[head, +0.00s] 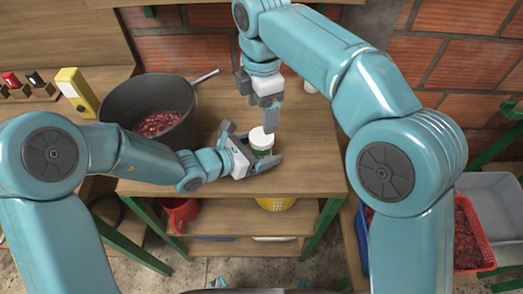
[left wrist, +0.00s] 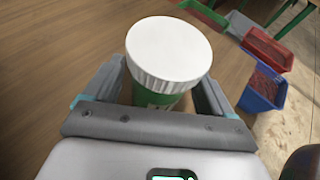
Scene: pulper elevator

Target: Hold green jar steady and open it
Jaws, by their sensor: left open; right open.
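The green jar (head: 262,153) with a ribbed white lid (head: 261,138) stands upright on the wooden table. My left gripper (head: 250,148) is open and low, with its two fingers on either side of the jar. In the left wrist view, the white lid (left wrist: 170,48) and part of the green body (left wrist: 155,97) show between the open fingers (left wrist: 160,95); contact cannot be told. My right gripper (head: 262,110) is above and just behind the lid, open, pointing down, with nothing visible in it. The lid is on the jar.
A dark pot (head: 150,102) of red berries with a long handle stands left on the table (head: 290,177). A yellow box (head: 77,92) stands further left. Crates (head: 482,240) stand on the right.

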